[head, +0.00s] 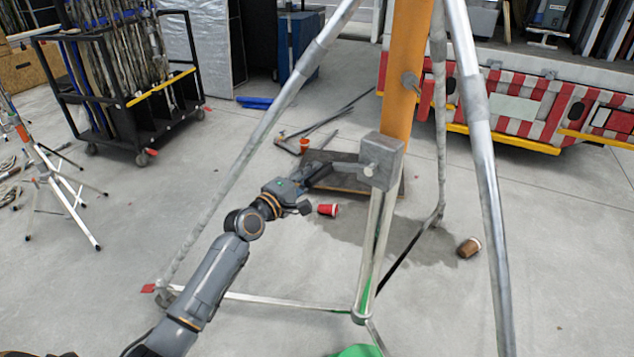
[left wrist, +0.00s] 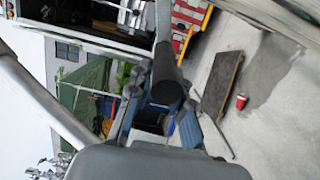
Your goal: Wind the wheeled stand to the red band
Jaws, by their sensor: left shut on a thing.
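The wheeled stand has an orange mast (head: 406,75), silver legs (head: 478,120) and a grey winch box (head: 383,163) on the mast's lower part. My left gripper (head: 306,190) is just left of the winch box, shut on a dark crank handle (head: 318,171). In the left wrist view the handle's dark round grip (left wrist: 168,85) shows between the fingers. I cannot make out a red band on the visible part of the mast. My right gripper is not in view.
A wooden board (head: 345,182) lies behind the winch box. A red cup (head: 327,209) and a brown cup (head: 468,247) lie on the floor. A black cart (head: 120,90) stands back left, and a red-and-white striped truck (head: 530,105) back right.

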